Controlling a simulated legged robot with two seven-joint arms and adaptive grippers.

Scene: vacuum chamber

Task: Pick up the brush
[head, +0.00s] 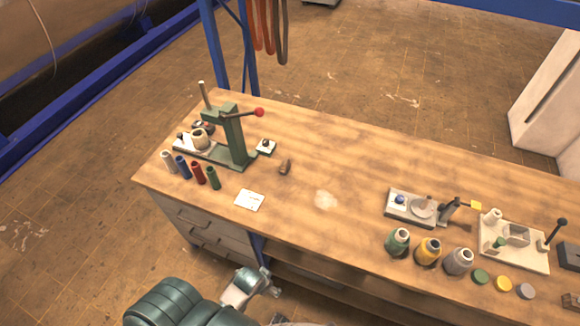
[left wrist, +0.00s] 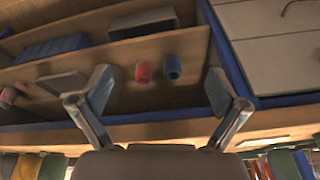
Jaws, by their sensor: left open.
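A small brown object (head: 285,167), possibly the brush, lies on the wooden workbench (head: 310,150), right of the green press. It is too small for me to be sure what it is. My left gripper (head: 262,284) is in front of the bench's near edge, below the tabletop in the picture and well apart from the brown object. In the left wrist view the left gripper (left wrist: 160,90) has its two fingers wide apart with nothing held between them. The brown object does not show in that view. My right gripper is not in view.
A green press (head: 235,135) with a red-knobbed lever stands at the bench's left. Several coloured cylinders (head: 198,173) and a white card (head: 250,200) are near it. Fixtures (head: 515,245) and bottles (head: 428,250) fill the right. Drawers (left wrist: 275,60) and shelves (left wrist: 130,50) are below. The middle tabletop is mostly clear.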

